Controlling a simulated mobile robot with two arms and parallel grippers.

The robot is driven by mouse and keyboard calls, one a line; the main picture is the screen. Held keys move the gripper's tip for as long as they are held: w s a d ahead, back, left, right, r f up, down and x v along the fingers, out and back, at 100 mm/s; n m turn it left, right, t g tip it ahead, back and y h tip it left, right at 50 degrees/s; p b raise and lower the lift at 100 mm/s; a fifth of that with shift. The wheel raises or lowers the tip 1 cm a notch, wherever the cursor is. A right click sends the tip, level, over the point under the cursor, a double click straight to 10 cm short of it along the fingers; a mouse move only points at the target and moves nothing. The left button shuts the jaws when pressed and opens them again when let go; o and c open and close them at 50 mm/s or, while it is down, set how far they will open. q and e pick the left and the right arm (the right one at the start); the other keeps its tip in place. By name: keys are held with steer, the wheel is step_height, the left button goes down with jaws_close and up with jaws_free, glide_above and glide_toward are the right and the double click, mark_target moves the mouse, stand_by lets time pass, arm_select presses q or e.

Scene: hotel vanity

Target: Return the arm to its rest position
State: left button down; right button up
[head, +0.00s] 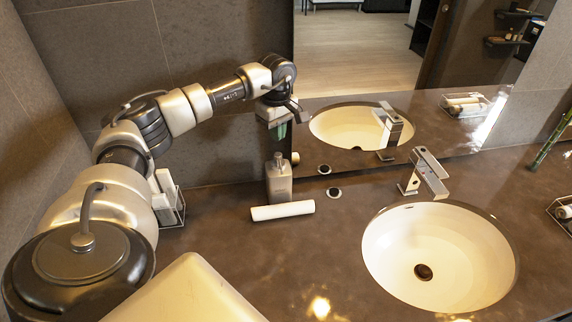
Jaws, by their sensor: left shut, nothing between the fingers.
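My left arm (180,110) reaches in from the left, raised and stretched out over the back of the counter. Its gripper (279,130) points down in front of the mirror's lower left corner, above the soap dispenser (279,184). The gripper is shut and empty, and its fingertips are apart from the dispenser. The dispenser stands upright on the counter. My right gripper is not in view.
A white roll (283,211) lies before the dispenser. A small dark round item (334,193) sits nearby. The faucet (424,172) and round sink (438,270) are to the right. Wire holders stand at left (180,209) and far right (553,208).

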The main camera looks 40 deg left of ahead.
arm_select(q)
step_height(320, 180, up, 3)
steer(key=shift+f+p, duration=0.15)
steer(key=shift+p, duration=0.55)
steer(key=shift+f, duration=0.1)
